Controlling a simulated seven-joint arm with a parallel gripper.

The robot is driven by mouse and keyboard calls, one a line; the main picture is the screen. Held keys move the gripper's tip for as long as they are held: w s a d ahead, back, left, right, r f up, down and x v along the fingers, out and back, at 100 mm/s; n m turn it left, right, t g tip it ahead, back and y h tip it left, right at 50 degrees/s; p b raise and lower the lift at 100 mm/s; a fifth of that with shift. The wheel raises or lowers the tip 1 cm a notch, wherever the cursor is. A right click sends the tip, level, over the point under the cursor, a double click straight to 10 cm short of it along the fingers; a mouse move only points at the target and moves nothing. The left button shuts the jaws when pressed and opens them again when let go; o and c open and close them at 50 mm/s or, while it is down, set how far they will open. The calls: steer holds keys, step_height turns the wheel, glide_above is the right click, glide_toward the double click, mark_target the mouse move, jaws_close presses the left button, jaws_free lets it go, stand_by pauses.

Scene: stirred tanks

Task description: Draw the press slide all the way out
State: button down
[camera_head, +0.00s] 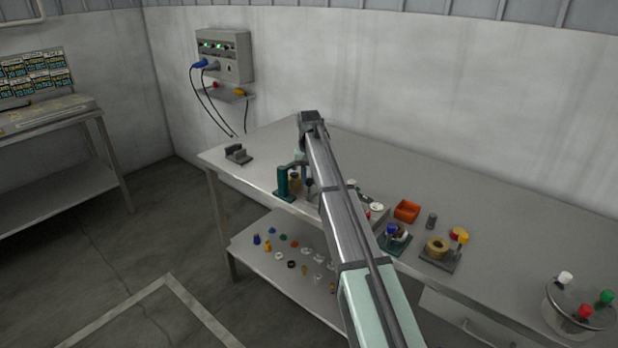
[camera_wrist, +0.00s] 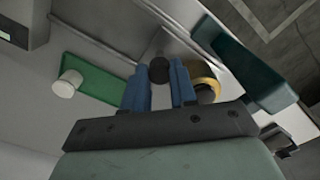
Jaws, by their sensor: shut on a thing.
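The teal press (camera_head: 284,182) stands near the front edge of the bench, just left of my arm. Part of its teal body (camera_wrist: 250,75) shows at the right in the wrist view. My gripper (camera_wrist: 159,75) has its two blue fingers closed about a dark round knob (camera_wrist: 159,70), which looks like the slide's handle. A brass-coloured round part (camera_wrist: 207,80) sits beside the right finger, partly hidden by it. In the head view my gripper (camera_head: 309,184) is low beside the press. The slide itself is mostly hidden, so how far out it stands cannot be told.
A green plate (camera_wrist: 95,76) and a white cylinder (camera_wrist: 68,83) lie left of the fingers. A dark bracket (camera_head: 238,153) stands at the bench's left end. An orange tray (camera_head: 407,211) and small fixtures stand right of my arm. The bench's front edge is close.

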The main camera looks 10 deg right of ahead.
stand_by(0.3)
steer(key=s+d, duration=0.8)
steer(key=d, duration=0.1)
steer(key=shift+s, duration=0.4)
steer(key=c, duration=1.2)
jaws_free()
steer(key=shift+s, duration=0.1)
steer(key=o, duration=0.3)
step_height(320, 180, up, 14)
steer(key=shift+a+f, duration=0.15)
steer(key=shift+f, duration=0.05)
